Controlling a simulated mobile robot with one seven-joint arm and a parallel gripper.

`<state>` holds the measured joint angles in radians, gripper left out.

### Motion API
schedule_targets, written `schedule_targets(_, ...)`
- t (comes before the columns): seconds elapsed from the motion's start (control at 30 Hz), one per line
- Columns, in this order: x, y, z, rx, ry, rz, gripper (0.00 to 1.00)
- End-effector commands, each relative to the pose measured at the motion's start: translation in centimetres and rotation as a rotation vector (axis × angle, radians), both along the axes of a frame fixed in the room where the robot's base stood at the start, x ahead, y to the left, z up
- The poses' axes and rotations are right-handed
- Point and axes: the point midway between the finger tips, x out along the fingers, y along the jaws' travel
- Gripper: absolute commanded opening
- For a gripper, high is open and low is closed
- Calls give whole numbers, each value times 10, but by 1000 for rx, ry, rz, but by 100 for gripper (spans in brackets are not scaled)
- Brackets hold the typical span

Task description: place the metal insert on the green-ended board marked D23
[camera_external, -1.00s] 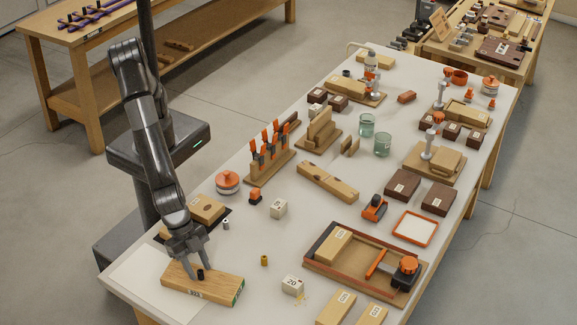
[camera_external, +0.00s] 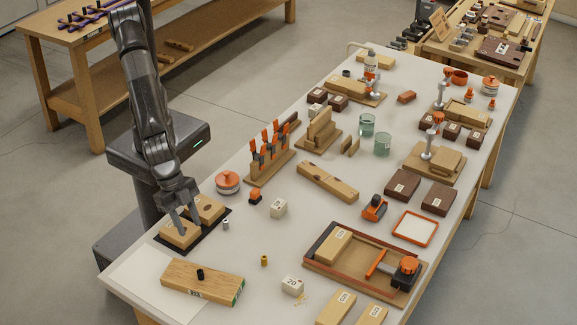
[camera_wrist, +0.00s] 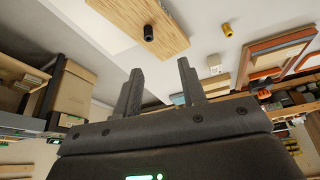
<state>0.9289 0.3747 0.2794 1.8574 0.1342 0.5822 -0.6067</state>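The dark, cylindrical metal insert (camera_external: 200,274) stands upright on top of the wooden board (camera_external: 177,277), near its middle. The board has a green end at its right and a label on its front side, too small to read. The wrist view shows the insert (camera_wrist: 148,34) on the board (camera_wrist: 117,12), beyond my fingers and apart from them. My gripper (camera_external: 189,227) is over the wooden blocks on the black tray, behind the board. Its two fingers are spread with nothing between them in the wrist view (camera_wrist: 160,68).
Wooden blocks (camera_external: 207,208) on a black tray lie under my gripper. A small silver cylinder (camera_external: 226,224) and a brass one (camera_external: 264,260) stand nearby. A white cube (camera_external: 292,284) and an orange-edged tray (camera_external: 318,268) are to the right. The bench left of the board is clear.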

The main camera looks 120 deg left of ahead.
Motion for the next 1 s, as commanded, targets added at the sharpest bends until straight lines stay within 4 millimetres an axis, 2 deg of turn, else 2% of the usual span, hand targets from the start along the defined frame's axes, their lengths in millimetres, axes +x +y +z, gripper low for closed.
schedule_targets(0.03, 2, 20, 14, -14, 1, 17, 38)
schedule_targets(0.13, -1, 63, 42, -33, 7, 43, 38)
schedule_targets(0.27, -15, 121, 75, -54, 11, 69, 38)
schedule_targets(0.5, -62, 216, 121, -79, -6, 106, 38)
schedule_targets(0.67, -104, 269, 141, -79, -28, 127, 38)
schedule_targets(0.8, -146, 305, 150, -68, -53, 144, 38)
schedule_targets(1.0, -203, 341, 150, -33, -88, 168, 38)
